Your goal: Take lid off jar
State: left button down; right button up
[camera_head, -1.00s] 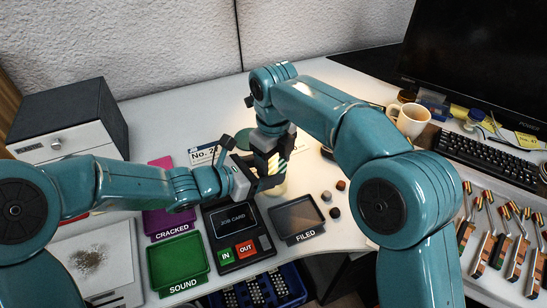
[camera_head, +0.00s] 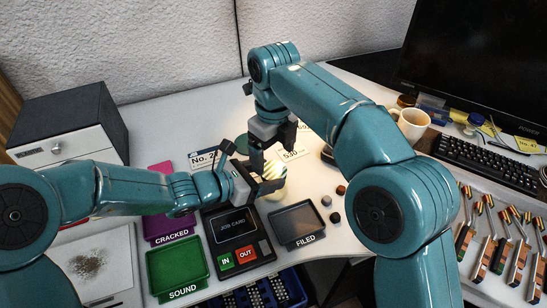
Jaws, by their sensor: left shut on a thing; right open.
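The jar (camera_head: 276,190) stands on the white desk behind the FILED tray. My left gripper (camera_head: 266,187) comes in from the left and is shut on the jar. My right gripper (camera_head: 273,158) points down just above the jar and is open. I cannot make out a separate lid; the jar's top is partly hidden by the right gripper.
A FILED tray (camera_head: 296,224), a JOB CARD panel (camera_head: 233,226), a purple CRACKED tray (camera_head: 165,230) and a green SOUND tray (camera_head: 177,266) lie in front. Small dark pieces (camera_head: 335,217) sit to the right. A mug (camera_head: 411,124) and keyboard (camera_head: 487,161) are farther right.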

pick_arm(q)
jog(key=shift+c, duration=0.6)
grip_release()
jog(key=shift+f, duration=0.15)
pick_arm(e)
jog(key=shift+f, duration=0.1)
pick_arm(q)
jog(key=shift+s+a, duration=0.1)
pick_arm(e)
notch_tip(320, 180, up, 3)
jog(key=p, duration=0.3)
jog(key=shift+o, duration=0.6)
pick_arm(q)
jog(key=v, duration=1.6)
jog(key=shift+s, duration=0.2)
pick_arm(e)
jog(key=shift+s, duration=0.1)
